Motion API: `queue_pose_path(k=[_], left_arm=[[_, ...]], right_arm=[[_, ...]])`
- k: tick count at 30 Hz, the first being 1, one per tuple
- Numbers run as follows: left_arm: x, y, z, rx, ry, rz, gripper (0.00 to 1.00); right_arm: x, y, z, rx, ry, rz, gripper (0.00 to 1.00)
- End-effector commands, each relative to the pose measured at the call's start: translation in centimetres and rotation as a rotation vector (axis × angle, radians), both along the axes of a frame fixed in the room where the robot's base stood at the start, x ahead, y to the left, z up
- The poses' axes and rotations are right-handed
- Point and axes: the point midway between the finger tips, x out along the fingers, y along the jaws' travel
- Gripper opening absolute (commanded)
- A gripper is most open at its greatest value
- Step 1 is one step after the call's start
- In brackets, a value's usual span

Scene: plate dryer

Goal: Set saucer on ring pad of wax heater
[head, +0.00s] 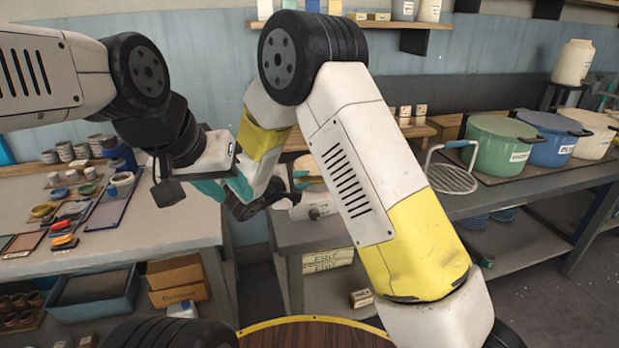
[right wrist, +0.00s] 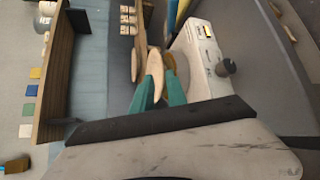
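In the right wrist view, my right gripper (right wrist: 160,82) has its two teal fingers around a pale beige piece seen almost edge-on, which looks like the saucer (right wrist: 155,78). The white wax heater (right wrist: 200,50) with a dark knob stands just beyond the fingertips. In the head view, the heater (head: 318,207) is partly covered by my right arm, and its ring pad cannot be made out clearly. My right gripper (head: 285,195) is dark and half hidden there, beside the heater. My left gripper (head: 225,187) has teal fingers spread apart, empty, over the gap right of the left table.
Green pot (head: 500,145), blue pot (head: 550,138) and a wire rack (head: 450,178) stand on the right counter. The left table (head: 150,215) holds trays and small cups. A wall shelf (head: 390,25) hangs behind. My two arms are close together in the middle.

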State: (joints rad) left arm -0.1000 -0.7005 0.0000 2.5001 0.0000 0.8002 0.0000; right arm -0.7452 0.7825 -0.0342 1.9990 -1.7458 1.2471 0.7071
Motion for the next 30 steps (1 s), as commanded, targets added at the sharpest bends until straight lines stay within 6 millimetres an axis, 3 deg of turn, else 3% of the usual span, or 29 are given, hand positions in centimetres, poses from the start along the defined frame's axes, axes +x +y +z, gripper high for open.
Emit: queue_pose_path(k=[4, 7, 11, 15, 18, 24, 30], left_arm=[[0.0, 0.0, 0.0, 0.0, 0.0, 0.0, 0.36], [0.0, 0.0, 0.0, 0.0, 0.0, 0.0, 0.36], [0.0, 0.0, 0.0, 0.0, 0.001, 0.0, 0.36], [0.0, 0.0, 0.0, 0.0, 0.0, 0.0, 0.36], [0.0, 0.0, 0.0, 0.0, 0.0, 0.0, 0.36], [0.0, 0.0, 0.0, 0.0, 0.0, 0.0, 0.36], [0.0, 0.0, 0.0, 0.0, 0.0, 0.0, 0.36]], right_arm=[[-0.1, -0.2, 0.7, 0.007, 0.001, -0.015, 0.18], [-0.7, -2.6, 2.0, 0.043, 0.022, -0.083, 0.18], [-3.2, -8.8, 4.8, 0.16, 0.093, -0.258, 0.18], [-8.3, -15.5, 7.2, 0.36, 0.189, -0.466, 0.18], [-12.5, -18.6, 8.4, 0.528, 0.246, -0.585, 0.18], [-20.6, -21.0, 10.5, 0.913, 0.308, -0.739, 0.18], [-26.5, -20.1, 13.1, 1.318, 0.283, -0.775, 0.18]])
